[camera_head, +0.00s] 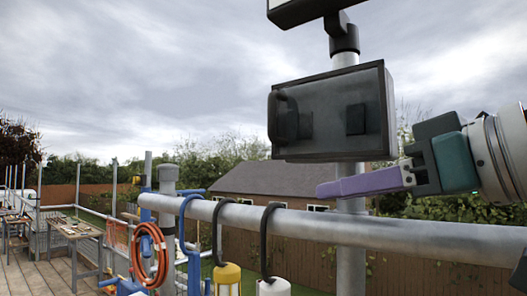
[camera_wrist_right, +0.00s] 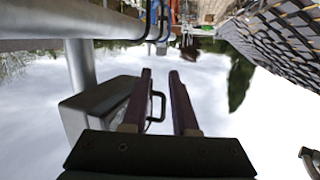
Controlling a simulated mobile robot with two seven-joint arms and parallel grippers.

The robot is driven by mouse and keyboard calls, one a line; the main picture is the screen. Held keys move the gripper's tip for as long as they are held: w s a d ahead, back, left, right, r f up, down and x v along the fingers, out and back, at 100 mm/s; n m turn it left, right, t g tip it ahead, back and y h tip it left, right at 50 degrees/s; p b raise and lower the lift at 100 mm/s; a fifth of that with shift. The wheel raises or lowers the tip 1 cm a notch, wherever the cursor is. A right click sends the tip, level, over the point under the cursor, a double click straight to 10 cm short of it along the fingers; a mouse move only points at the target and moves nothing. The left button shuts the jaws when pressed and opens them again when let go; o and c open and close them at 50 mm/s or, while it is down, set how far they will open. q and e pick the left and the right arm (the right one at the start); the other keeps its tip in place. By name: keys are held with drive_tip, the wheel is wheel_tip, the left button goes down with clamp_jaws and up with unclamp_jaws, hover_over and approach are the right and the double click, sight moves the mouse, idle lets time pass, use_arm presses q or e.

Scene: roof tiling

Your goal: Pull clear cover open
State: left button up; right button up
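A dark, smoky see-through cover (camera_head: 330,135) fronts a box on the grey post and looks closed. Its dark handle (camera_head: 283,117) is on the left edge, with two dark blocks showing behind the cover. In the right wrist view, the box (camera_wrist_right: 92,108) is at lower left and the handle (camera_wrist_right: 158,106) shows between my fingers, beyond them. My right gripper (camera_head: 322,189) has purple fingers and is below and right of the box, apart from the handle. The right wrist view shows its fingers (camera_wrist_right: 161,74) spread with nothing between them. My left gripper is not in view.
A horizontal metal rail (camera_head: 400,236) runs below the box, just under my right gripper. Hooks on it carry a yellow lamp (camera_head: 227,279) and a white one (camera_head: 273,288). An orange hose coil (camera_head: 150,255) hangs at left. Open air lies left of the box.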

sight(274, 114)
drive_tip(key=r, duration=0.3)
drive_tip(key=w+a+r+n+y, duration=0.1)
drive_tip(key=r, duration=0.2)
drive_tip(key=r+y, duration=0.1)
drive_tip(key=r, duration=0.2)
drive_tip(key=shift+w+a+r+t, duration=0.3)
drive_tip(key=shift+r+t, duration=0.05)
drive_tip(key=shift+t, duration=0.05)
drive_tip(key=shift+w+a+r+y, duration=0.15)
drive_tip(key=shift+a+r+y, duration=0.1)
drive_tip(key=shift+y, duration=0.15)
drive_tip(key=p+x, duration=0.1)
drive_tip(key=x, duration=0.8)
drive_tip(key=shift+w+f, duration=0.15)
drive_tip(key=shift+f, duration=0.05)
drive_tip(key=shift+c, duration=0.4)
clamp_jaws()
